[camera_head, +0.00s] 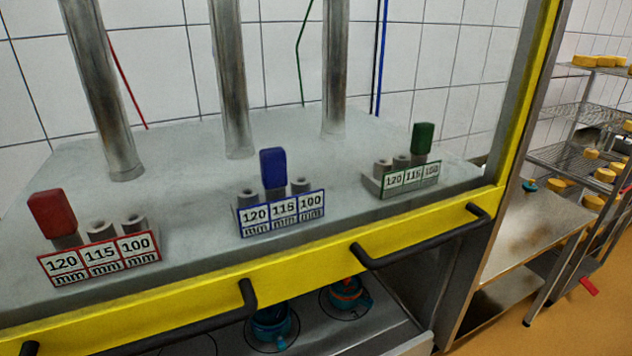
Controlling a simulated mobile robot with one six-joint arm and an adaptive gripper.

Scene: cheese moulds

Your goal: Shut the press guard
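The press guard shows as a yellow frame, with a wide lower bar (318,266) slanting up to the right and an upright (527,105) at the right. Two black handles are fixed to the lower bar, the right handle (425,238) and the left handle (190,329). Below the bar is an open gap, where a blue-green mould (271,325) and a mould with orange (347,294) stand on a grey deck (392,318) with marked circles. The guard's left side and top are out of view. My gripper is not in view.
Behind the bar, a grey block carries red (52,213), blue (273,168) and green (422,138) knobs with size labels, and metal columns (233,80). At right stand a steel table (530,232) and a rack (567,160) with yellow cheeses. Orange floor shows beside them.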

